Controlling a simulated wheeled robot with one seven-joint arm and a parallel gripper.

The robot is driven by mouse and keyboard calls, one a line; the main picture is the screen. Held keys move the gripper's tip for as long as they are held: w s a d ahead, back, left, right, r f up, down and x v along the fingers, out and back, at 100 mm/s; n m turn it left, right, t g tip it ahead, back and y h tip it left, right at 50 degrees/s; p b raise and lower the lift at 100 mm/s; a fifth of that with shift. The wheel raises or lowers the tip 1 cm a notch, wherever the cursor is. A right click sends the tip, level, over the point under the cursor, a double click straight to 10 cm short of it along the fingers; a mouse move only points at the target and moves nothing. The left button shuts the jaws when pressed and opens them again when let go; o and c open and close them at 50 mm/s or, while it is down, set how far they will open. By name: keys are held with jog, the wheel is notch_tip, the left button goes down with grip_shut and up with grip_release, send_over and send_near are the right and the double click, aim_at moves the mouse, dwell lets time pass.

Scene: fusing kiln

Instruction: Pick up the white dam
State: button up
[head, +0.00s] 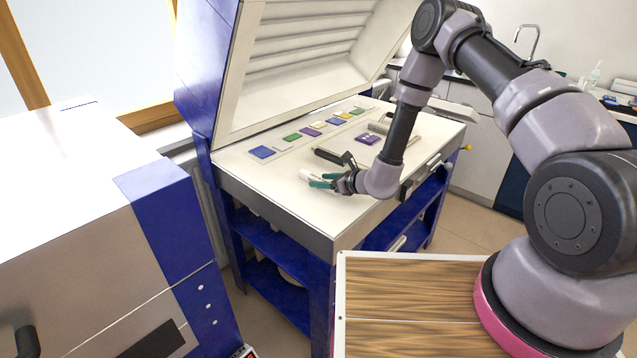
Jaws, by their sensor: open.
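The white dam (306,175) looks like a small pale block on the white kiln bed (260,182), near the bed's front left part. My gripper (318,181) is low over the bed with its teal fingertips pointing left. The fingers are open, and the white dam lies at or just beyond their tips. I cannot tell whether the dam is between the fingers or touching them. Part of the dam may be hidden by the upper finger.
Several coloured glass pieces, such as a blue square (262,152), lie in a row along the bed's back. The raised kiln lid (300,60) stands behind. A white-topped blue cabinet (70,190) is at left.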

jog(key=shift+a, duration=0.1)
jog(key=shift+c, duration=0.3)
grip_shut()
jog(key=shift+r, duration=0.1)
